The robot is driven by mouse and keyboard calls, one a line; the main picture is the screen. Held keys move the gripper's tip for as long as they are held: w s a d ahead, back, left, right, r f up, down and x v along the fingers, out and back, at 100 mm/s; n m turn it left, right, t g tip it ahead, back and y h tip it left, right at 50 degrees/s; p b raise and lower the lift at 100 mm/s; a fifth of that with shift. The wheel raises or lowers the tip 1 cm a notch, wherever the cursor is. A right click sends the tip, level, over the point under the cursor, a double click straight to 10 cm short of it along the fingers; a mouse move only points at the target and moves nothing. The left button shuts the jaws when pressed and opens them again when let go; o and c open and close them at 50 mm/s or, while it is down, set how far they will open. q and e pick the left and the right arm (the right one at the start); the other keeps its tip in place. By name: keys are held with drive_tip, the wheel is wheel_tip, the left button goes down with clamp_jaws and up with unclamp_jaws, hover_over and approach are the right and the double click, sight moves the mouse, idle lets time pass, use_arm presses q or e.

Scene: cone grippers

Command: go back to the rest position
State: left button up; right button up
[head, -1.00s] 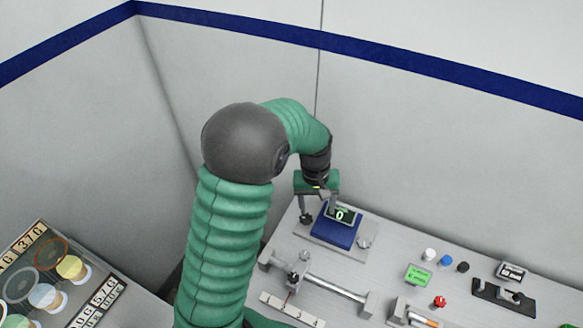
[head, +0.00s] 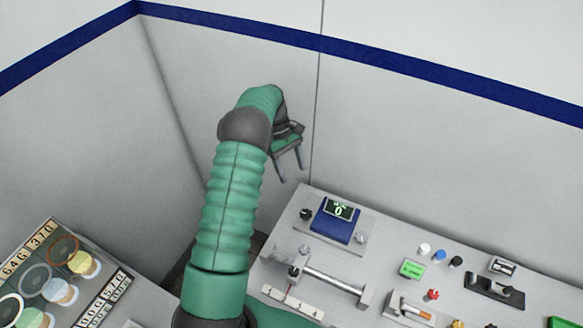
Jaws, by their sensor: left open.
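My left arm is green with dark joints and rises from the bottom of the head view. My left gripper (head: 292,175) is open and empty, with its two fingers pointing down. It is raised in front of the grey wall, up and left of the blue device (head: 334,226) with a small display reading 0. The gripper is apart from the panel and touches nothing that I can see. My right gripper is not in view.
A grey panel (head: 385,262) carries a metal slide bar (head: 335,281), a green-lit button (head: 412,268), small knobs and a black switch block (head: 494,290). A board with coloured discs (head: 60,278) stands at lower left. Walls close in behind; the space above the panel is clear.

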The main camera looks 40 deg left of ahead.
use_arm(q)
drive_tip(key=shift+d, duration=0.15)
drive_tip(key=s+d+m+t+y+b, duration=0.1)
drive_tip(key=s+d+m+y+b, duration=0.1)
drive_tip(key=s+d+m, duration=0.6)
drive_tip(key=s+d+f+m+t+y+b, duration=0.1)
drive_tip(key=s+d+m+b, duration=0.4)
drive_tip(key=d, duration=1)
drive_tip(key=s+m+t+y, duration=0.1)
drive_tip(key=s+m, duration=0.1)
drive_tip(key=m, duration=0.1)
drive_tip(key=shift+s+d, duration=0.35)
drive_tip(key=shift+s, duration=0.05)
drive_tip(key=shift+a+f, duration=0.1)
drive_tip(key=shift+a, duration=0.35)
drive_tip(key=shift+d, duration=0.3)
